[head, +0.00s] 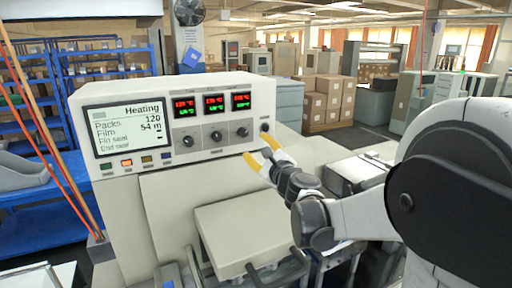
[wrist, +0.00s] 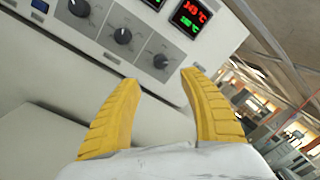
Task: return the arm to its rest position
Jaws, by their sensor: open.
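My gripper (head: 268,157) has yellow fingers and is at the lower right of the flow wrapper's control panel (head: 190,150) in the head view. In the wrist view my gripper (wrist: 160,110) is open, with its two ribbed yellow fingers apart and nothing between them. The fingers point at the white panel face (wrist: 85,55), below its dark knobs (wrist: 123,36). One knob (wrist: 160,61) shows just beyond the gap between the fingertips. Whether a fingertip touches the panel, I cannot tell. My arm reaches in from the right in the head view.
The panel's display (head: 127,127) reads "Heating", Packs 120. A pale cover with a dark handle (head: 245,235) is below my gripper. A grey-white box-shaped unit (head: 355,172) stands behind my forearm. Blue shelving (head: 105,65) is at left, cardboard boxes (head: 325,100) at the back.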

